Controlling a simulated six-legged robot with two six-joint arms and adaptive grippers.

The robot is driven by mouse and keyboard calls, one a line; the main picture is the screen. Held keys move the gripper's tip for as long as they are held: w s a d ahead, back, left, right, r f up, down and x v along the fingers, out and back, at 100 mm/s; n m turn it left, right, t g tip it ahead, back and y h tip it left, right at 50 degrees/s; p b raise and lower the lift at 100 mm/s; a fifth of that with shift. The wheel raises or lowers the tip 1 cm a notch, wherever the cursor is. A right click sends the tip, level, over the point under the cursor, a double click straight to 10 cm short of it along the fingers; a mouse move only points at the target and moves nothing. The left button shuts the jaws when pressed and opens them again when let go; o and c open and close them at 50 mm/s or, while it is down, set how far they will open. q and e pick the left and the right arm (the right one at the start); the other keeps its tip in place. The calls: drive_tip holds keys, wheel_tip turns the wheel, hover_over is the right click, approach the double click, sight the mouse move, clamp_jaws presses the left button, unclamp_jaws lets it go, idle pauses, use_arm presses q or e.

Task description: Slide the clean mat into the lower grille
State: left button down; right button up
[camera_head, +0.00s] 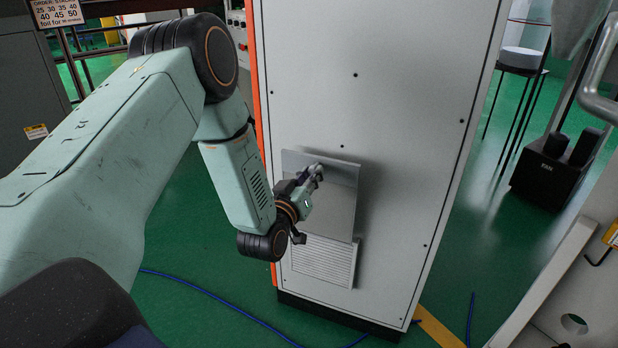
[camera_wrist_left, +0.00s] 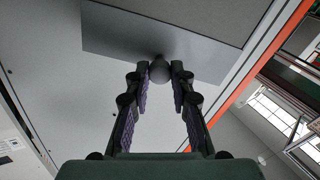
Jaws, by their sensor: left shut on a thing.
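A flat grey metal cover (camera_head: 338,205) stands against the front of the tall cabinet (camera_head: 380,90). The slatted lower grille (camera_head: 323,262) shows just below it; its upper part is hidden behind the cover. My left gripper (camera_head: 317,173) is at the upper part of the cover. In the left wrist view, its fingers (camera_wrist_left: 160,72) are shut on a dark round knob (camera_wrist_left: 160,67) at the edge of the cover (camera_wrist_left: 120,38). I cannot make out the clean mat in either view. My right gripper is not in view.
A blue cable (camera_head: 215,298) lies on the green floor by the cabinet foot. A black bin (camera_head: 545,175) and a thin-legged stand (camera_head: 518,105) are at the right. A pale machine part (camera_head: 575,300) is at the lower right.

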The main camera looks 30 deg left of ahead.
sight(317, 163)
use_arm(q)
drive_tip(key=shift+w+a+r+b, duration=0.15)
drive_tip(key=shift+w+b, duration=0.1)
drive_tip(key=shift+w, duration=0.5)
drive_tip(key=shift+w+a+f+b, duration=0.15)
drive_tip(key=shift+w+b, duration=0.1)
drive_tip(key=shift+w, duration=0.55)
drive_tip(key=shift+w+a+r+b, duration=0.15)
drive_tip(key=shift+w+b, duration=0.1)
drive_tip(key=shift+w, duration=0.5)
drive_tip(key=shift+f+b, duration=1.4)
drive_tip(key=shift+f, duration=0.75)
idle(0.3)
